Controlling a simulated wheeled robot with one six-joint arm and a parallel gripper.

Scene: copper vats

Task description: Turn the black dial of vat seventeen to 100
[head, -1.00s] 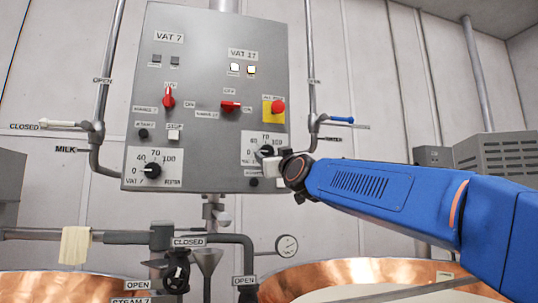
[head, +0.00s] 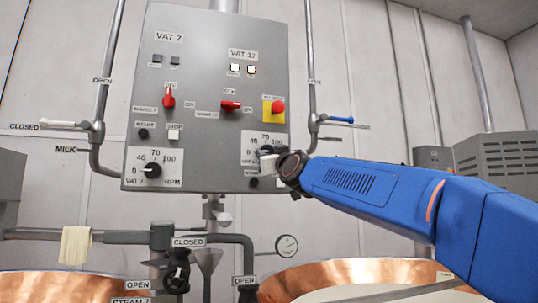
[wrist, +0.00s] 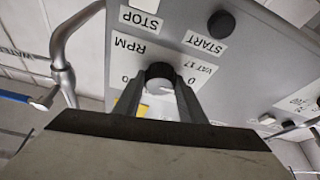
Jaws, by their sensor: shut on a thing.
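The black dial (head: 265,150) of vat seventeen sits on a white scale plate (head: 250,146) at the lower right of the grey panel. In the wrist view, which is turned upside down, the dial (wrist: 159,72) stands between the two dark fingers of my gripper (wrist: 160,82). The fingers are shut on it from both sides. The plate there reads RPM and VAT 17, with a 0 visible. My gripper (head: 268,158) hides part of the dial and the 100 mark in the head view, so I cannot tell the pointer's setting.
A similar vat 7 dial (head: 152,170) is at the lower left of the panel (head: 205,60). A red switch (head: 231,106) and a red emergency button (head: 278,106) on yellow are above my gripper. A blue-handled valve (head: 341,119) is right of the panel. Copper vats (head: 350,270) are below.

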